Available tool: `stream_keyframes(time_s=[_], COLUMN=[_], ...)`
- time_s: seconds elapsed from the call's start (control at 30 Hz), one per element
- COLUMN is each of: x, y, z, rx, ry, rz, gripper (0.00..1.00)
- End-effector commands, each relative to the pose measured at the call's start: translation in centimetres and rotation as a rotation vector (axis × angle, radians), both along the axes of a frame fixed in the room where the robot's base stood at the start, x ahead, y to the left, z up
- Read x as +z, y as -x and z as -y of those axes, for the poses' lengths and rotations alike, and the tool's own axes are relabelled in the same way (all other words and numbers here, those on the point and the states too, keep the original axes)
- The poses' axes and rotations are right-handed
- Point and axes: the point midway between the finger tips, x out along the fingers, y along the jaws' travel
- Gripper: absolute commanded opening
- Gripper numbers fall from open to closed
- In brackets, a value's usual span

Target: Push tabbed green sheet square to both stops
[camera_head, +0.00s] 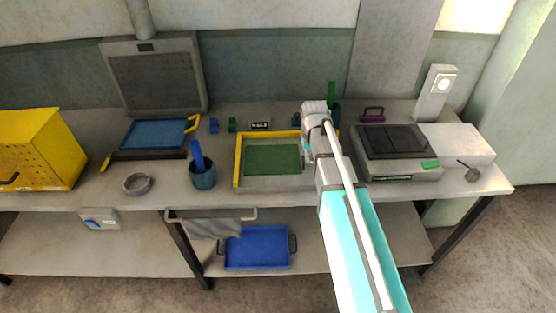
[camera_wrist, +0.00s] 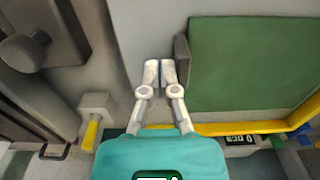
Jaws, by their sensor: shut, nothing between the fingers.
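The green sheet (camera_head: 273,160) lies flat on a pale tray with yellow stops along its left side (camera_head: 238,163) and back (camera_head: 268,134). A pale strip shows between the sheet and both stops. In the wrist view the sheet (camera_wrist: 245,65) has a grey-brown tab (camera_wrist: 182,60) standing on its left edge. The back stop (camera_wrist: 235,128) runs along the bottom there. My gripper (camera_wrist: 161,66) is shut and empty beside the tab, on its side away from the sheet; I cannot tell whether they touch. In the head view its fingertips (camera_head: 307,152) are at the sheet's right side.
A blue cup (camera_head: 203,175) stands left of the tray. A grey machine with a dark top (camera_head: 393,142) stands to the right. Small blue and green pieces and a dark display (camera_head: 260,125) sit behind the back stop. A grey ring (camera_head: 137,183) lies further left.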

Motion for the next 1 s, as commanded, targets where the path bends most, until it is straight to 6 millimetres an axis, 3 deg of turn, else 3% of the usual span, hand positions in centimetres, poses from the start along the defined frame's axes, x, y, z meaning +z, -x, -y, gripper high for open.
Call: stream_keyframes(time_s=[1.0], x=[0.0], y=[0.0], z=[-2.0], rx=[0.0], ry=[-0.001], rz=[0.0], gripper=[0.0])
